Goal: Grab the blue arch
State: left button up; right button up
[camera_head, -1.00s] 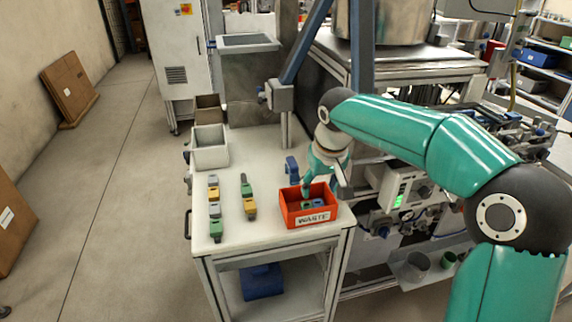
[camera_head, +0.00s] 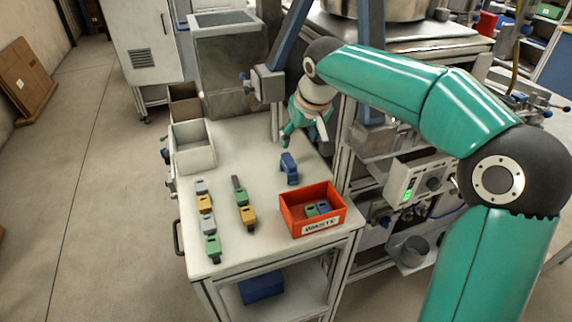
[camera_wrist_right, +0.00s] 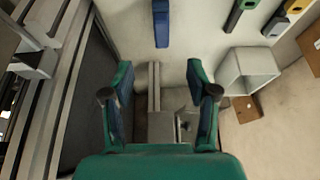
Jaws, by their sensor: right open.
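The blue arch (camera_head: 289,168) stands on the white table behind the red waste bin in the head view. In the right wrist view the blue arch (camera_wrist_right: 161,22) shows at the top, ahead of the fingers and apart from them. My right gripper (camera_head: 302,136) hangs above the table's back right part, beyond the arch in the head view. In the right wrist view its two fingers (camera_wrist_right: 160,105) are spread wide with nothing between them. My left gripper is not in view.
The red waste bin (camera_head: 312,214) holds small green and blue pieces. Rows of grey, yellow and green blocks (camera_head: 206,225) lie at the left. A white open box (camera_head: 193,147) stands at the back left. A metal post (camera_head: 268,85) rises near the back edge.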

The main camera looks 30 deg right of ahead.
aim_at(289, 159)
jog(key=x, duration=0.8)
jog(key=shift+w, duration=0.15)
jog(key=shift+w+f+p, duration=0.35)
jog(key=shift+f+p, duration=0.15)
jog(key=x, duration=0.4)
jog(key=shift+w+p, duration=0.15)
jog(key=shift+p, duration=0.25)
jog(key=shift+r, duration=0.1)
grip_shut()
